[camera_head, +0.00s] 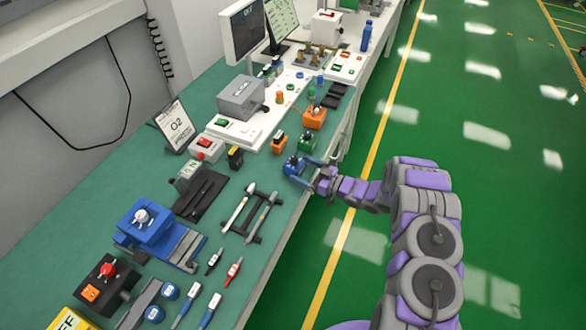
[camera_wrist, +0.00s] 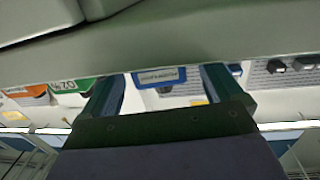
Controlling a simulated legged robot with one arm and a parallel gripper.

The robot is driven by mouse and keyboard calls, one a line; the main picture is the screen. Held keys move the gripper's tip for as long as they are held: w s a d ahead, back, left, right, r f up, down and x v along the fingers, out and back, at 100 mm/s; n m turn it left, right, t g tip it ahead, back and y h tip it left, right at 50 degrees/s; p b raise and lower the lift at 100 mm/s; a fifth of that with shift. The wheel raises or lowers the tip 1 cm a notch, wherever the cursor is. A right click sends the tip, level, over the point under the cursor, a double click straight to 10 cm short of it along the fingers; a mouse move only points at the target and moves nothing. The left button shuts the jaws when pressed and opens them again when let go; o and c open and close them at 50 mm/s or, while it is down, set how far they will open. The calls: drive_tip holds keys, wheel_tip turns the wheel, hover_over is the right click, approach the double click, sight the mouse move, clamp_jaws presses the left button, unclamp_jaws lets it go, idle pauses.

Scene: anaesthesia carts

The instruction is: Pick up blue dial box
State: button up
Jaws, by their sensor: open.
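The blue dial box (camera_head: 293,165) stands at the right edge of the green bench top, in line with the green and orange boxes behind it. My gripper (camera_head: 308,172) reaches in from the right and is right at this box, partly covering it. In the wrist view my gripper (camera_wrist: 163,85) is open, with one finger on each side of the box's blue label (camera_wrist: 160,76). I cannot tell whether the fingers touch the box.
A green box (camera_head: 307,142) and an orange box (camera_head: 313,116) stand just behind. A black rack with rods (camera_head: 250,214) lies to the left in front. A larger blue device with a white knob (camera_head: 146,222) stands farther left. The green floor to the right is clear.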

sight(290, 160)
drive_tip(key=shift+w+a+r, duration=0.1)
drive_tip(key=shift+w+a, duration=0.25)
drive_tip(key=shift+a, duration=0.05)
drive_tip(key=x, duration=0.1)
drive_tip(key=b+x, duration=0.1)
drive_tip(key=x, duration=0.3)
drive_tip(key=shift+a+r, duration=0.2)
drive_tip(key=shift+r, duration=0.15)
drive_tip(key=shift+d, duration=0.15)
drive_tip(key=shift+d, duration=0.2)
drive_tip(key=c, duration=0.3)
drive_tip(key=shift+a, duration=0.15)
drive_tip(key=c, duration=1.2)
